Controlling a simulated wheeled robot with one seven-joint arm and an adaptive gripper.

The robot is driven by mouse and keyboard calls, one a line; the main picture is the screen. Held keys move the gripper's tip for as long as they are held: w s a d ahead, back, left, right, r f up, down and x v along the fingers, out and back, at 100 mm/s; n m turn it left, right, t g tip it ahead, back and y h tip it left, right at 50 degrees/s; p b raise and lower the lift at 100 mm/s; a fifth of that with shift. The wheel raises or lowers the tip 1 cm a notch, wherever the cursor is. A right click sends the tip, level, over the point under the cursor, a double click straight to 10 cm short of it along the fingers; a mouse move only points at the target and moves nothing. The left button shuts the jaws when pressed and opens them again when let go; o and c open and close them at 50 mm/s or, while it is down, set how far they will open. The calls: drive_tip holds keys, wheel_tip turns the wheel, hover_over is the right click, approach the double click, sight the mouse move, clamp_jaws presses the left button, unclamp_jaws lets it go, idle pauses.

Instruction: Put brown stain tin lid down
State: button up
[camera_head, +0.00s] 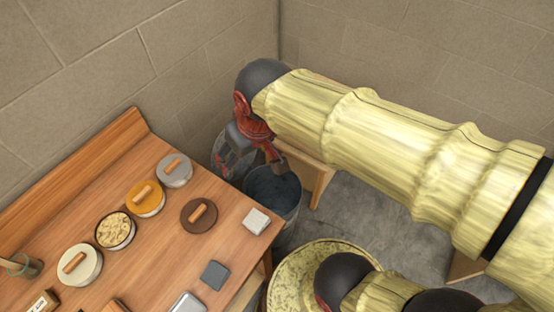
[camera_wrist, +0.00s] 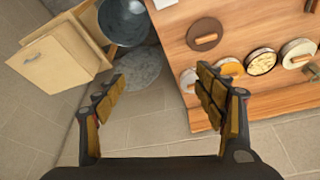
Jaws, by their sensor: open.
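The brown stain tin lid (camera_head: 199,215), a dark disc with a wooden bar handle, lies handle up on the wooden table near its right side. It also shows in the wrist view (camera_wrist: 204,34) at the top. The open tin (camera_head: 115,231), dark-rimmed with pale flaky contents, stands to its left; it shows in the wrist view too (camera_wrist: 261,61). My gripper (camera_wrist: 160,90) is open and empty, its fingers spread wide. In the head view it is beyond the table's right edge, near the bucket, apart from the lid.
Tins with yellow (camera_head: 146,198), grey (camera_head: 174,170) and white (camera_head: 79,264) lids stand on the table (camera_head: 150,262). A pale block (camera_head: 256,221) and a grey block (camera_head: 214,275) lie near its right edge. A dark bucket (camera_wrist: 125,22) and a wooden cabinet (camera_wrist: 58,62) stand beside it.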

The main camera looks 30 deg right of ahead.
drive_tip(key=s+d+r+m+t, duration=0.1)
drive_tip(key=s+d+r, duration=0.1)
drive_tip(key=s+d, duration=0.2)
drive_tip(key=shift+s+d+m+t+h, duration=0.3)
drive_tip(key=shift+s+d, duration=0.05)
drive_tip(key=shift+s, duration=0.8)
